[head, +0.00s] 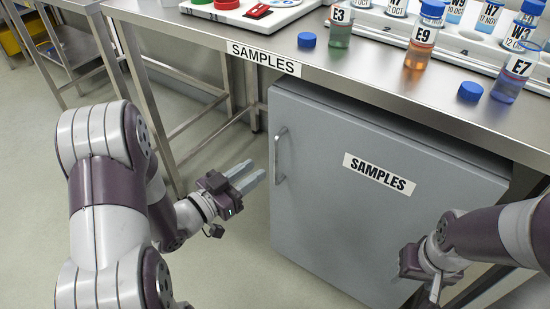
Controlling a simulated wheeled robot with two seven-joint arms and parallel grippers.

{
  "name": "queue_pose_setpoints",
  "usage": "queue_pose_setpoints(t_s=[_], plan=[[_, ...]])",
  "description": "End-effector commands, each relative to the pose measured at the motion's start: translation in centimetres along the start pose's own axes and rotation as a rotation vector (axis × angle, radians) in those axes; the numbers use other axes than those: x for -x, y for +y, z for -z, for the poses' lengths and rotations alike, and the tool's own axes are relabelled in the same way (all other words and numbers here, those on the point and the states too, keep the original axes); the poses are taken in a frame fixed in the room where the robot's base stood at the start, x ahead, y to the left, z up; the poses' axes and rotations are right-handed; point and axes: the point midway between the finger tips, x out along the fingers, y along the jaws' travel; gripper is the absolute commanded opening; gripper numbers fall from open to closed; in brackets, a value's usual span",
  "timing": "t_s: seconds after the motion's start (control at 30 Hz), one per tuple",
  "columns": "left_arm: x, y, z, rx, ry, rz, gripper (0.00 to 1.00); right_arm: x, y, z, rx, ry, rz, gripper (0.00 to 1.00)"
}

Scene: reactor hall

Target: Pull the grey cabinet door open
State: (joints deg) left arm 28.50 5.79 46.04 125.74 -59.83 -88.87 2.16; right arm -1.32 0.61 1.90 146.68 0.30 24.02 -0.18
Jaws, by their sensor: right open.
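The grey cabinet door (340,220) is closed under the steel bench and carries a SAMPLES label (380,174). Its vertical metal handle (280,155) is near the door's left edge. My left gripper (258,170) is just left of the handle, its two pale fingers pointing right towards it with a small gap to the handle. The fingers lie close side by side, and I cannot tell whether they are open or shut. Nothing shows between them. My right gripper (408,264) is open in front of the door's lower right part; its fingertips are hardly visible.
The steel bench (345,60) overhangs the cabinet, with vials such as the orange E9 vial (420,45), loose blue caps (470,91) and a white rack (385,22) on top. Bench legs (150,105) stand left of the cabinet. The floor (235,265) before the door's left side is clear.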

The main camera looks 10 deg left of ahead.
Motion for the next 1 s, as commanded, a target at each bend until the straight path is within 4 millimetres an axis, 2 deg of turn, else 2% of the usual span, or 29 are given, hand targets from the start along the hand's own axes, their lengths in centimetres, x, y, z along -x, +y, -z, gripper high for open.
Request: queue_pose_setpoints(t_s=[0.03, 0.1, 0.2, 0.4, 0.73, 0.77, 0.83, 0.87, 1.0], plan=[[-1.4, 0.2, -0.5, -0.003, 0.003, -0.009, 0.30, -0.9, 0.0, -0.1, 0.000, 0.000, 0.000, 0.65], [-3.2, 0.2, -0.4, -0.003, 0.003, -0.007, 0.30, -1.3, 0.0, -0.2, 0.000, 0.000, 0.000, 0.65], [-5.2, 0.1, -0.4, -0.002, 0.002, -0.004, 0.30, -1.9, 0.0, -0.2, 0.000, 0.000, 0.000, 0.65], [-7.6, 0.0, -0.2, -0.001, 0.000, 0.000, 0.30, -2.4, 0.0, -0.3, 0.000, 0.000, 0.000, 0.65], [-8.2, 0.0, -0.1, 0.001, -0.001, 0.002, 0.30, -2.4, 0.0, -0.3, 0.000, 0.000, 0.000, 0.65], [-8.1, 0.0, -0.1, 0.001, -0.001, 0.002, 0.26, -2.4, 0.0, -0.3, 0.000, 0.000, 0.000, 0.65], [-8.1, 0.0, -0.1, 0.001, -0.001, 0.002, 0.04, -2.4, 0.0, -0.3, 0.000, 0.000, 0.000, 0.65], [-8.1, 0.0, -0.1, 0.001, -0.001, 0.002, 0.00, -2.4, 0.0, -0.3, 0.000, 0.000, 0.000, 0.65], [-8.1, 0.0, -0.1, 0.001, -0.001, 0.002, 0.00, -2.4, 0.0, -0.3, 0.000, 0.000, 0.000, 0.65]])
